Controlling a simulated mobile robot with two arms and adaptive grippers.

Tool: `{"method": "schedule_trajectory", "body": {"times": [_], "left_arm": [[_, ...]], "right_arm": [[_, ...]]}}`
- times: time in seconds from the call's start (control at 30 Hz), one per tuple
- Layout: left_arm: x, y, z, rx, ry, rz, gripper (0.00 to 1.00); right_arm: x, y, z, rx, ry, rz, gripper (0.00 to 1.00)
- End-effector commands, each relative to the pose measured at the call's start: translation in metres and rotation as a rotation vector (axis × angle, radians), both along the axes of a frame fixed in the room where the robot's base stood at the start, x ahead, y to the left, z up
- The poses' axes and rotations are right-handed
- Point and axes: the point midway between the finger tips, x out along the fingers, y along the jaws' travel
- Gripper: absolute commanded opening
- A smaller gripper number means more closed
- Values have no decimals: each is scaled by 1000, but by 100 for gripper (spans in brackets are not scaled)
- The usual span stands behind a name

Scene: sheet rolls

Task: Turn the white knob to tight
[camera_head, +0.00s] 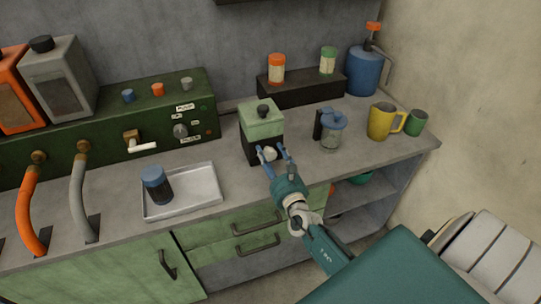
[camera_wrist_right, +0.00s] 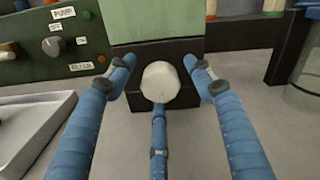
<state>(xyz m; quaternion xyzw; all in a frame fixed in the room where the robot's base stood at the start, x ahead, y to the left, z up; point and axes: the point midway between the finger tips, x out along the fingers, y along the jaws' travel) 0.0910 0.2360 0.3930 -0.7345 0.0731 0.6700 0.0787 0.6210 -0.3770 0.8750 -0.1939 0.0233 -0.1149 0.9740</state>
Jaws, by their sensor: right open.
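The white knob (camera_wrist_right: 160,83) is round and sits on the dark lower front of a small green-topped grinder-like box (camera_head: 262,121). In the head view the white knob (camera_head: 269,153) shows between my right fingers. My right gripper (camera_head: 271,154) is open in front of the box. In the right wrist view its blue fingers (camera_wrist_right: 161,82) stand left, right and below the knob. Gaps show at the left and right; I cannot tell whether the lower finger touches it. No mark for tight can be read on the box. My left gripper is not in view.
A metal tray (camera_head: 209,202) with a dark blue-lidded jar (camera_head: 156,184) lies to the left. A blue-lidded glass jar (camera_head: 332,133) stands close on the right, and a yellow mug (camera_head: 381,122) farther right. The green machine (camera_head: 110,140) with its own grey knob is behind left.

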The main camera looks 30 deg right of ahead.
Motion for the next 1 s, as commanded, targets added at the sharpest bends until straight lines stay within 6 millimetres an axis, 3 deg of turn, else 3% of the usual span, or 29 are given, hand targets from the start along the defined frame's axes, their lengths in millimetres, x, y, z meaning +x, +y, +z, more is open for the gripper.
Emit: {"method": "schedule_trajectory", "body": {"times": [0.13,0.37,0.73,1.0], "left_arm": [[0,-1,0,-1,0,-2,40],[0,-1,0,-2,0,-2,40],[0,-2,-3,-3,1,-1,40],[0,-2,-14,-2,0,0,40]], "right_arm": [[0,0,0,0,0,0,51],[0,0,0,1,-1,0,8],[0,0,0,35,-10,1,7],[0,0,-1,188,-48,1,7]]}}
